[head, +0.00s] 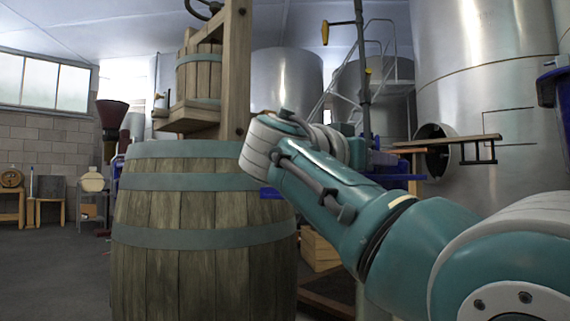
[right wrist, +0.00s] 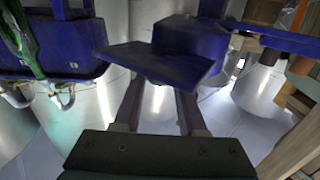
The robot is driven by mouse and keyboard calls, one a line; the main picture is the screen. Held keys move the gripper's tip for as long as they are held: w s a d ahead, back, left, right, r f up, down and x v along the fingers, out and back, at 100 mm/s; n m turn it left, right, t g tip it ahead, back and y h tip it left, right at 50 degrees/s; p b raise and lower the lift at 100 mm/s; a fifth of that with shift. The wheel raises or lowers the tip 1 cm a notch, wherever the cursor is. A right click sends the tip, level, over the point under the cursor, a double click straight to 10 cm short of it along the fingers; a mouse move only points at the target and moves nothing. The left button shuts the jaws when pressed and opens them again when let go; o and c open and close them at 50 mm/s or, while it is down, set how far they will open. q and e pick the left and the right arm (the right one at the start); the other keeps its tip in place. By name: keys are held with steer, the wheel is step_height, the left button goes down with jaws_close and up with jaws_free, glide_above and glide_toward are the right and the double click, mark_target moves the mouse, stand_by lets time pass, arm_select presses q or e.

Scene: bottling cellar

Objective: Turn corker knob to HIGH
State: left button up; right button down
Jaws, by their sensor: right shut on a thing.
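The corker stands beyond my right arm in the head view, with a dark upright post (head: 363,75) and a lever with a yellow-orange handle (head: 325,33). Blue parts (head: 385,158) show behind my wrist. In the right wrist view, a dark blue plate (right wrist: 150,62) and block (right wrist: 190,36) lie right in front of my right gripper (right wrist: 160,100). Its fingers run up under this plate, which hides their tips. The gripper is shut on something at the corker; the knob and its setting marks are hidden. My left gripper is in neither view.
A large wooden barrel (head: 200,236) stands close, left of my right arm, with a wooden basket press (head: 198,80) above it. Tall steel tanks (head: 485,80) stand behind. A wooden ledge (head: 450,141) juts out at right. Open floor (head: 50,270) lies at left.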

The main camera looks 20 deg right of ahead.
steer(key=shift+c, duration=2.3)
jaws_free()
steer(key=p+v, duration=0.3)
steer(key=v, duration=0.7)
steer(key=shift+r, duration=0.1)
